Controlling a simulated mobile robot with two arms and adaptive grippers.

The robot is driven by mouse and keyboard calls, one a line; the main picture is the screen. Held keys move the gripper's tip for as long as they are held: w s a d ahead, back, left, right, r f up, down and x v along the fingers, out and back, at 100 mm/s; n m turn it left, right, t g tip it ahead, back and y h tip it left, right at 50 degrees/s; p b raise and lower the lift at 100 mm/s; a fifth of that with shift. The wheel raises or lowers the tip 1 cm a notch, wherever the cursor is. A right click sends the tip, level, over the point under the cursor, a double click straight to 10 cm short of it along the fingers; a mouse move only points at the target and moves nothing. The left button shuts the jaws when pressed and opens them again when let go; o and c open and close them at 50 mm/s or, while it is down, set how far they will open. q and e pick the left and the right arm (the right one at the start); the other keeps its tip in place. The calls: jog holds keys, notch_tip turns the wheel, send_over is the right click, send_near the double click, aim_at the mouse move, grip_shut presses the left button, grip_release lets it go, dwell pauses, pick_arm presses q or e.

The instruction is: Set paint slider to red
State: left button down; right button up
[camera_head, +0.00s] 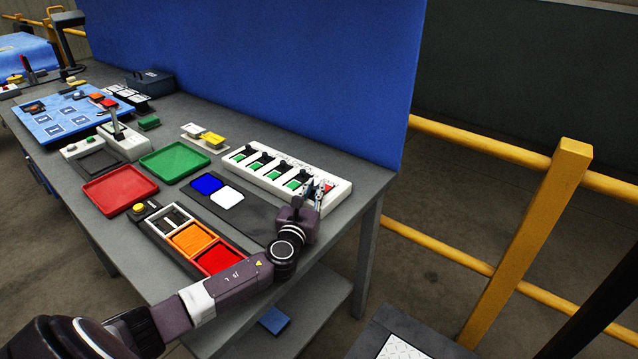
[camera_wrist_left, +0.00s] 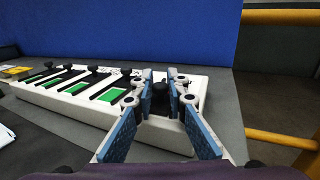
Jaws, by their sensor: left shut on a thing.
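A white panel (camera_head: 281,178) with a row of several black-knobbed sliders stands at the back right of the table. Green patches show beside most knobs, and a small red patch (camera_head: 328,187) shows at the right end. The panel is also in the left wrist view (camera_wrist_left: 104,108). My left gripper (camera_head: 318,186) is at the rightmost slider, with its blue fingers shut on a black knob (camera_wrist_left: 160,89). The fingers hide most of that slider's track. I cannot read a label that names the paint slider. My right gripper is not in view.
A blue board (camera_head: 250,65) rises behind the panel. Blue and white tiles (camera_head: 207,184) lie in front of it. Red (camera_head: 120,189) and green (camera_head: 174,162) trays are to the left. A box with orange and red sections (camera_head: 195,240) lies near my left arm. A yellow railing (camera_head: 480,143) stands right.

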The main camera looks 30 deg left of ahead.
pick_arm(q)
jog(key=shift+s+a, duration=0.1)
jog(key=shift+s, duration=0.05)
jog(key=c, duration=2.2)
grip_release()
jog(key=shift+c, duration=0.2)
jog(key=shift+o, duration=1.4)
jog(key=shift+s+d, duration=0.2)
jog(key=shift+s, duration=0.15)
jog(key=v, duration=1.1)
jog(key=shift+s+a, duration=0.1)
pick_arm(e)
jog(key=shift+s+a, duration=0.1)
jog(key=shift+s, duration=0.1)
